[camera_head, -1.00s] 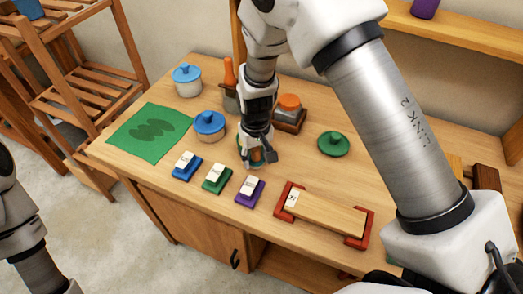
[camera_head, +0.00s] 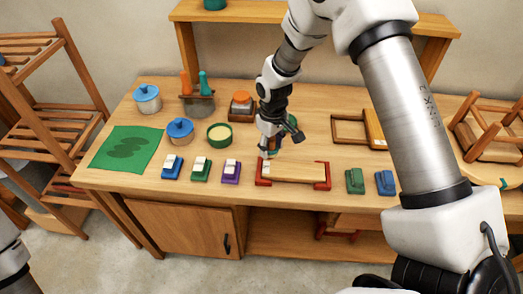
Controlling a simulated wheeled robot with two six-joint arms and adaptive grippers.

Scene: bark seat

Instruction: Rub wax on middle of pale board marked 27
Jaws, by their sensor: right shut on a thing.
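A pale board (camera_head: 294,173) lies on the bench between red end holders (camera_head: 322,177). A white label sits at its left end; its number is too small to read. My right gripper (camera_head: 271,148) is over the board's left back edge, shut on a small, mostly hidden thing. I cannot tell whether that thing touches the board. An open green-rimmed tin (camera_head: 220,133) with pale yellow filling, which looks like wax, stands left of the gripper. Part of my left arm shows at the lower left edge; its gripper is out of view.
Blue, green and purple blocks (camera_head: 231,171) with pale tops stand left of the board. Green and blue blocks (camera_head: 385,183) stand to its right. Blue-lidded pots (camera_head: 180,131), a green cloth (camera_head: 126,148) and a wooden frame (camera_head: 349,129) also lie on the bench.

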